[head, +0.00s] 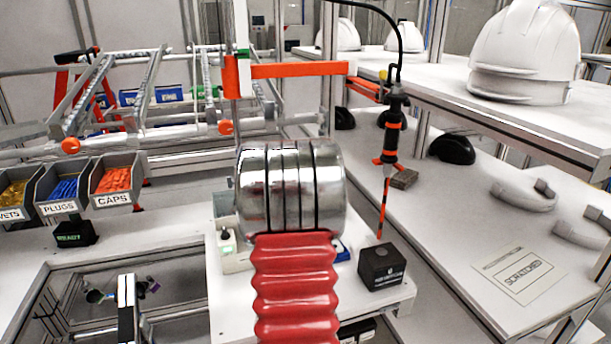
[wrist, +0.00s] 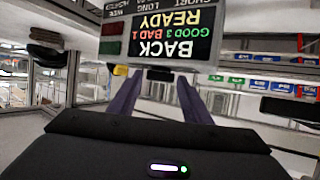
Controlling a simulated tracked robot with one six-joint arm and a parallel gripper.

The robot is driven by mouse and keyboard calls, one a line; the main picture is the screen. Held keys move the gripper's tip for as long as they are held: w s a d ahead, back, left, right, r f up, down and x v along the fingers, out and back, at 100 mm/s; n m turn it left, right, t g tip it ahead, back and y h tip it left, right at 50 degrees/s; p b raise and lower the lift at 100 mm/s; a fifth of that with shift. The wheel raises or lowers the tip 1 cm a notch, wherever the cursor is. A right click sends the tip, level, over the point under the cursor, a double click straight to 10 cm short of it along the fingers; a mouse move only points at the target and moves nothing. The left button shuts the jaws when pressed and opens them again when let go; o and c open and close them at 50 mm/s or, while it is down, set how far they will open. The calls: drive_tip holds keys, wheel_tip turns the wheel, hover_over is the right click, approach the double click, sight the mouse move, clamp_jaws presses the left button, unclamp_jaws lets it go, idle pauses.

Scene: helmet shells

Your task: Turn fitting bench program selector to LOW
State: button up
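In the head view a cream box (head: 233,262) with a small knob-like part with green on it (head: 226,235) stands on the white bench (head: 235,315); my arm partly hides it. I cannot tell whether this is the program selector, and no LOW mark is readable. In the wrist view my gripper (wrist: 158,80) shows two purple fingers, apart, with nothing seen held between them. A dark display (wrist: 165,35) appears upside down beyond the fingertips, reading "BACK", "READY", "GOOD 3 BAD 1". My gripper is hidden behind my arm in the head view.
A black cube (head: 381,266) stands right of my arm, under a hanging black and orange tool (head: 392,130). Parts bins (head: 115,180) stand left. White helmet shells (head: 525,50) sit on the right shelf. A sheet marked "SCRATCHED" (head: 520,272) lies at lower right.

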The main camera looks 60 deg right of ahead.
drive_tip(key=c, duration=0.8)
drive_tip(key=shift+w+r+m+g, duration=0.2)
drive_tip(key=shift+r+m+g, duration=0.05)
drive_tip(key=shift+m+g, duration=0.15)
drive_tip(key=shift+w+m+g+h, duration=0.1)
drive_tip(key=shift+m+g+h, duration=0.2)
drive_tip(key=shift+m+g, duration=0.25)
drive_tip(key=shift+w+m+g, duration=0.1)
drive_tip(key=shift+m+g, duration=0.55)
drive_tip(key=shift+g, duration=0.1)
drive_tip(key=o, duration=0.7)
drive_tip(key=shift+a, duration=0.1)
drive_tip(key=o, duration=0.4)
drive_tip(key=shift+f, duration=0.2)
drive_tip(key=shift+c, duration=0.2)
